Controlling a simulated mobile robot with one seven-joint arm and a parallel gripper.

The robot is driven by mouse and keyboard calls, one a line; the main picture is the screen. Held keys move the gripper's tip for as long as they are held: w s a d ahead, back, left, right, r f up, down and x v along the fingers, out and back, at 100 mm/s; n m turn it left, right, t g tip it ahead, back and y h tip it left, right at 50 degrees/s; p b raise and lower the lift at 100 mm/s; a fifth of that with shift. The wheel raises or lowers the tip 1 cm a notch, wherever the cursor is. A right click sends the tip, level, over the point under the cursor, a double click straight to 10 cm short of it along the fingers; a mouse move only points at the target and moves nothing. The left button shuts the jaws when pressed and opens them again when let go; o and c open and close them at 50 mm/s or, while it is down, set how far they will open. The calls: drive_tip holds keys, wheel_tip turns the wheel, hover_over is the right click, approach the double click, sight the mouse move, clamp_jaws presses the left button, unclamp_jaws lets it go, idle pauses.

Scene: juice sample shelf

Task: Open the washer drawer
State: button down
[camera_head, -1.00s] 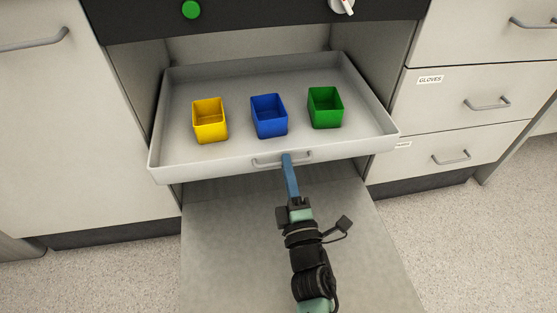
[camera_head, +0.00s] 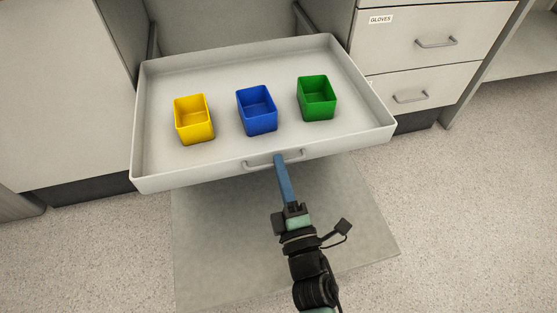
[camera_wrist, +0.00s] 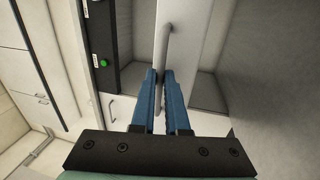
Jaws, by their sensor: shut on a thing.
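The washer drawer (camera_head: 225,64) is a pale grey tray, pulled well out of the washer's opening. Its bar handle (camera_head: 257,164) is on the front wall. My gripper (camera_head: 279,160) is shut on this handle, with its blue fingers reaching it from the front. A yellow bin (camera_head: 194,120), a blue bin (camera_head: 257,111) and a green bin (camera_head: 317,98) stand upright in a row in the drawer.
The lowered washer door (camera_head: 340,240) lies flat below the drawer. A cabinet with a GLOVES drawer (camera_head: 405,35) is close on the right. A plain cabinet front (camera_head: 60,90) is on the left. The speckled floor in front is clear.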

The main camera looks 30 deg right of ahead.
drive_tip(key=shift+s, duration=0.3)
drive_tip(key=c, duration=1.2)
unclamp_jaws()
drive_tip(key=shift+s, duration=0.1)
drive_tip(key=p+v, duration=0.3)
drive_tip(key=v, duration=0.9)
drive_tip(key=shift+s+a+f, duration=0.1)
drive_tip(key=shift+s+f, duration=0.05)
drive_tip(key=shift+s, duration=0.2)
